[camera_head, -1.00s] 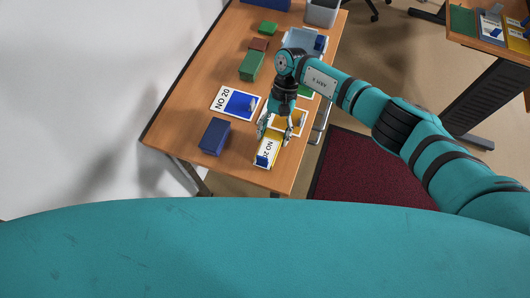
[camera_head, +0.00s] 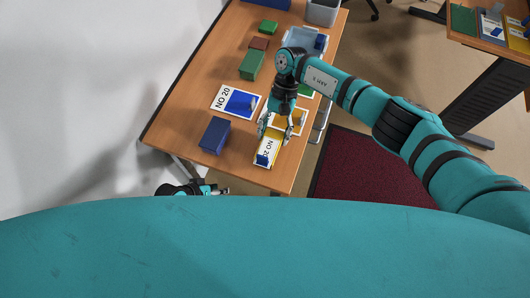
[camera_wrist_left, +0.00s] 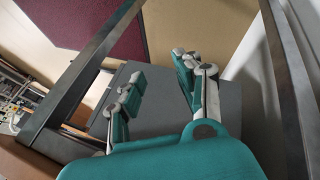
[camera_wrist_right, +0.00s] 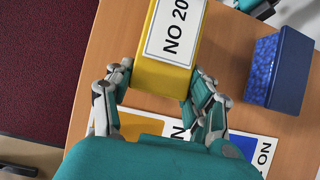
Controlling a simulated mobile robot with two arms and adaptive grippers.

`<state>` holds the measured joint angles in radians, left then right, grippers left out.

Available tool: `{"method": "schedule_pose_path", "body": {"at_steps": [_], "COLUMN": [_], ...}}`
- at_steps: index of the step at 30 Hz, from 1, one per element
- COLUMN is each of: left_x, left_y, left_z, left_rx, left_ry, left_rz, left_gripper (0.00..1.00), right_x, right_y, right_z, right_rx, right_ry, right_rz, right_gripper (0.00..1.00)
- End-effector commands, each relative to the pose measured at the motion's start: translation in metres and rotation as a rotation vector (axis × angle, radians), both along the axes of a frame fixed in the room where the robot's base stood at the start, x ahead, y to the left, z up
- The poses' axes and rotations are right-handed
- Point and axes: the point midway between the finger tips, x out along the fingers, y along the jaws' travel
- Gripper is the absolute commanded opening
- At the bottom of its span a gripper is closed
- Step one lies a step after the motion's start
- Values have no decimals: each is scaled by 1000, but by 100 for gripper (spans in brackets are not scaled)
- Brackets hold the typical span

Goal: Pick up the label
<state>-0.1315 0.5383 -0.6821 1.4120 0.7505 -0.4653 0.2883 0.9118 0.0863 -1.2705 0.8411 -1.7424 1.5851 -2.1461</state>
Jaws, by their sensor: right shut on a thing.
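A white label (camera_wrist_right: 178,28) printed "NO 20" lies on the face of a yellow box (camera_wrist_right: 160,80) in the right wrist view. In the head view the label (camera_head: 267,148) is near the table's front edge, with a small blue thing at its near end. My right gripper (camera_wrist_right: 160,92) has its fingers on both sides of the yellow box and is shut on it. It also shows in the head view (camera_head: 275,132). My left gripper (camera_wrist_left: 160,95) is open and empty, with its fingers apart. In the head view it (camera_head: 210,190) is low, beside the table's front end.
A dark blue box (camera_head: 214,135) stands left of the label. A blue-and-white "NO 20" card (camera_head: 222,97) lies behind it. The table edge (camera_head: 172,152) is near my left gripper.

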Motion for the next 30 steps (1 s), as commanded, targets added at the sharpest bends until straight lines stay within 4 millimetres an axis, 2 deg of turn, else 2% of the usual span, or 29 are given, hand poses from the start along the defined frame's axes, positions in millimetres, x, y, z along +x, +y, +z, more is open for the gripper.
{"method": "schedule_pose_path", "body": {"at_steps": [1,3,8,9,12,14,18,24,27,30], "left_x": [-2,-11,-39,-40,-31,-25,-10,2,10,21], "left_y": [-13,-32,-71,-84,-106,-117,-140,-158,-151,-136], "left_z": [17,41,91,107,133,149,194,270,294,307], "left_rx": [-49,-119,-258,-294,-333,-346,-354,-288,-228,-176], "left_ry": [17,57,180,227,331,390,532,729,800,850], "left_rz": [-20,-38,-76,-65,-12,24,121,324,487,680], "left_gripper": [35,35,35,35,35,35,35,35,35,35], "right_x": [-4,-4,-3,-4,-4,-4,-4,-4,-4,-4], "right_y": [-3,-3,-3,-3,-3,-3,-3,-3,-3,-3], "right_z": [-7,-7,-7,-7,-7,-7,-7,-7,-7,-7], "right_rx": [-10,-10,-10,-10,-10,-10,-10,-10,-9,-9], "right_ry": [5,5,5,5,5,5,5,5,6,6], "right_rz": [0,0,0,0,0,0,0,0,0,0], "right_gripper": [5,5,5,5,6,6,6,5,5,5]}}
